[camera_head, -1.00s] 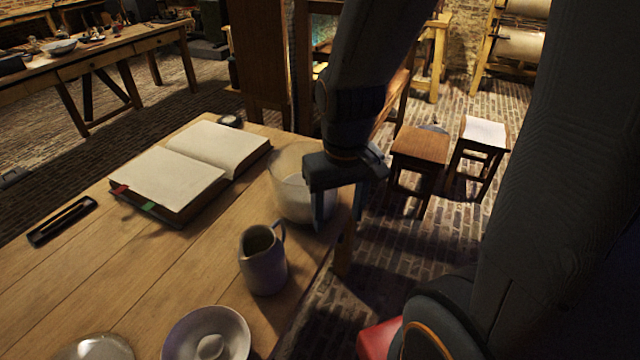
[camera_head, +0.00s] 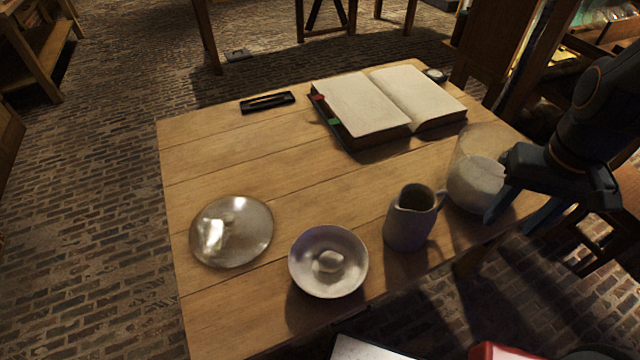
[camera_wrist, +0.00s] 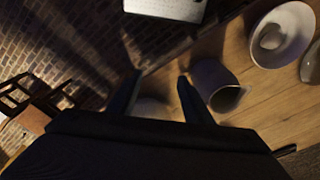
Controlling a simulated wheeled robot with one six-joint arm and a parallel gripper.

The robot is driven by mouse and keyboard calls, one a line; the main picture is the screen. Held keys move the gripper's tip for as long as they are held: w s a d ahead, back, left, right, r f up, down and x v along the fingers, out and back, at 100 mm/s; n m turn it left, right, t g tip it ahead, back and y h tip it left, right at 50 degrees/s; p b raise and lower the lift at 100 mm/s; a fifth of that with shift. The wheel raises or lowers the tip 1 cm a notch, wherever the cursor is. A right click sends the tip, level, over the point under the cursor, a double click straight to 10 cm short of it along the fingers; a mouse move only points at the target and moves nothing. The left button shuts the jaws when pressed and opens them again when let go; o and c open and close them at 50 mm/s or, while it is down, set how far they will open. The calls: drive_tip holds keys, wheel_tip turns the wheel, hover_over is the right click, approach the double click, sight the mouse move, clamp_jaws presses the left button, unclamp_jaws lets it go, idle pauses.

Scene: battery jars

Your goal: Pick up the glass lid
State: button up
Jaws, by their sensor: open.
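The glass lid (camera_head: 231,232) is a clear round disc with a bright reflection. It lies flat at the left front of the wooden table (camera_head: 230,150) in the head view. Part of a round rim at the right edge of the wrist view (camera_wrist: 311,62) looks like the same lid. My gripper (camera_head: 522,212) is open and empty at the table's right side. It is beside the glass jar (camera_head: 478,165) with pale contents, far from the lid. In the wrist view my two fingers (camera_wrist: 158,92) point towards the table edge. Whether they touch the jar is unclear.
A white bowl (camera_head: 328,262) holding a small pale lump stands right of the lid. A grey jug (camera_head: 408,220) stands between bowl and jar. An open book (camera_head: 385,105) and a dark pen tray (camera_head: 267,102) lie behind. The table's middle is clear.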

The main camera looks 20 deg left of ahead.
drive_tip(key=shift+a, duration=0.1)
drive_tip(key=w+a+f+n+b, duration=0.1)
drive_tip(key=w+a, duration=0.1)
drive_tip(key=a, duration=0.4)
drive_tip(key=w+a+n+t+b, duration=0.1)
drive_tip(key=w+a+n, duration=0.1)
drive_tip(key=a, duration=0.3)
drive_tip(key=w+a+f+n+y, duration=0.1)
drive_tip(key=w+a+n, duration=0.1)
drive_tip(key=a, duration=0.4)
drive_tip(key=shift+w+a+f+t+b, duration=0.2)
drive_tip(key=shift+w, duration=0.2)
drive_tip(key=shift+w+a+f+t+b, duration=0.15)
drive_tip(key=shift+w+t+b, duration=0.05)
drive_tip(key=shift+w, duration=0.15)
drive_tip(key=a+n, duration=0.2)
drive_tip(key=a, duration=0.6)
drive_tip(key=n+g+y, duration=0.1)
drive_tip(key=n+y, duration=0.2)
drive_tip(key=n, duration=0.4)
approach(227, 217)
drive_tip(key=shift+x, duration=4.15)
drive_tip(key=shift+c, duration=0.5)
